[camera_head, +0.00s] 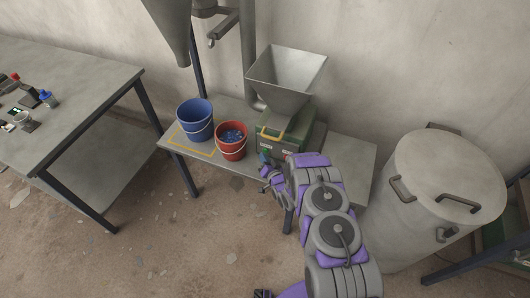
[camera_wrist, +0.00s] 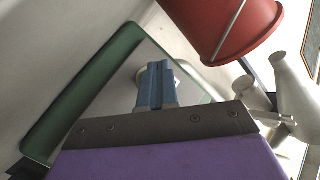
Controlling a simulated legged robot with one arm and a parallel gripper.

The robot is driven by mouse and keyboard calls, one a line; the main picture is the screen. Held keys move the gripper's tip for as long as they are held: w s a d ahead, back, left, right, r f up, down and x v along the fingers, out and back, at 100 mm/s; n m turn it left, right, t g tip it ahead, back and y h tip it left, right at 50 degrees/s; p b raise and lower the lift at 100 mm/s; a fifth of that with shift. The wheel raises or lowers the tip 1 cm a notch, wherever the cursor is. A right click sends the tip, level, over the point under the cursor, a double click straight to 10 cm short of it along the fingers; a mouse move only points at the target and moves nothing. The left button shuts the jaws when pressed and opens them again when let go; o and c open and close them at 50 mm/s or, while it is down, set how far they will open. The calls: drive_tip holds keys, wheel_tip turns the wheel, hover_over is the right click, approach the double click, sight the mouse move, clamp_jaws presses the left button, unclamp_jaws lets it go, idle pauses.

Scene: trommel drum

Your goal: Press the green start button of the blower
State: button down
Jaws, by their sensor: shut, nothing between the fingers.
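The green machine (camera_head: 308,133), which seems to be the blower, stands on the grey bench under a metal hopper. It has a yellow handle (camera_head: 284,132) on its front. My gripper (camera_head: 264,160) is low in front of the machine, just right of the red bucket. In the wrist view my gripper (camera_wrist: 155,72) is shut and empty, its blue fingers pointing at a grey panel (camera_wrist: 190,88) with a green border (camera_wrist: 85,90). A pale round part (camera_wrist: 143,77) shows partly behind the fingertips. No green button is visible; the fingers hide part of the panel. I cannot tell whether they touch it.
The red bucket (camera_head: 231,153) stands close left of the machine and also shows in the wrist view (camera_wrist: 225,25). A blue bucket (camera_head: 195,130) is further left. A large grey drum (camera_head: 420,215) stands on the right. A worktable (camera_head: 75,95) is at left; floor between is open.

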drive_tip(key=shift+w+d, duration=0.15)
drive_tip(key=shift+w, duration=0.3)
idle(0.6)
drive_tip(key=shift+s, duration=0.1)
drive_tip(key=shift+s+a, duration=0.3)
drive_tip(key=shift+s, duration=0.4)
drive_tip(key=shift+s+p, duration=0.15)
drive_tip(key=shift+p, duration=0.15)
drive_tip(key=shift+s+a+p, duration=0.25)
drive_tip(key=shift+s+a, duration=0.05)
drive_tip(key=shift+s, duration=0.45)
drive_tip(key=shift+s+a+p, duration=0.25)
drive_tip(key=shift+s+p, duration=0.05)
drive_tip(key=shift+s, duration=0.4)
drive_tip(key=shift+s+a+p, duration=0.25)
drive_tip(key=shift+s+a, duration=0.05)
drive_tip(key=shift+s, duration=0.45)
